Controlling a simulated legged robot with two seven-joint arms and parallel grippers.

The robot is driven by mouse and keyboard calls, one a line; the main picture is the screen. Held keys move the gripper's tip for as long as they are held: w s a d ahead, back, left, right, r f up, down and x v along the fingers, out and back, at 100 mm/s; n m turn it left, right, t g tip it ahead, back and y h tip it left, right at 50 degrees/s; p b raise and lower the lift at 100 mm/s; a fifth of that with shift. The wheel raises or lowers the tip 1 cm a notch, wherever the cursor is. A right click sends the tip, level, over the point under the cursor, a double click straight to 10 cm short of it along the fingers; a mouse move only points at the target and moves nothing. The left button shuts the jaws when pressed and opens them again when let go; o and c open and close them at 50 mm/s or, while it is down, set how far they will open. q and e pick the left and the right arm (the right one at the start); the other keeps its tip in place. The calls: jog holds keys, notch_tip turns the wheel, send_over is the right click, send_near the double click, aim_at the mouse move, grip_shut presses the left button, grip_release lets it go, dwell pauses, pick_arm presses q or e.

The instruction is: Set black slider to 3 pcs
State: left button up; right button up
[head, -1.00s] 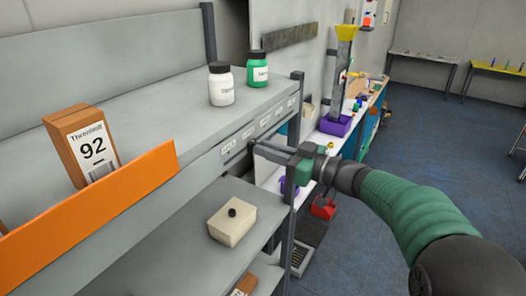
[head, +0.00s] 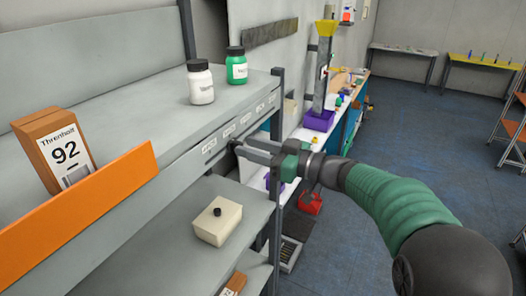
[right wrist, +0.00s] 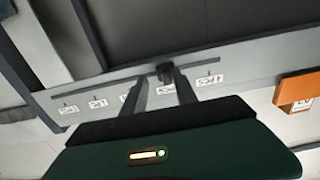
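In the head view the slider (head: 232,143) is small and partly hidden by the fingers. My right gripper (right wrist: 158,76) points at the shelf edge with its fingers apart. Its tips are on either side of the slider, the right one close to it and a gap on the left. It also shows in the head view (head: 240,147). Contact cannot be told, and the label text is too small to read. My left gripper is not in view.
On the upper shelf stand a white bottle (head: 200,82), a green bottle (head: 237,66) and a brown box marked 92 (head: 56,149) behind an orange panel (head: 85,208). A cream box with a black knob (head: 218,222) is on the shelf below. Blue floor (head: 440,140) is open at right.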

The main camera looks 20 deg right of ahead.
pick_arm(q)
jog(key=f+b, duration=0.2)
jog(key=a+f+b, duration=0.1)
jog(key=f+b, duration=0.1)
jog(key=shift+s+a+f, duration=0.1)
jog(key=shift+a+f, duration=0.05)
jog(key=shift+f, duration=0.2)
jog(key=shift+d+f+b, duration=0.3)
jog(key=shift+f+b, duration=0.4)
jog(key=shift+b, duration=0.2)
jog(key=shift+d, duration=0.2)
pick_arm(e)
jog(key=v, duration=1.6)
jog(key=shift+d, duration=0.2)
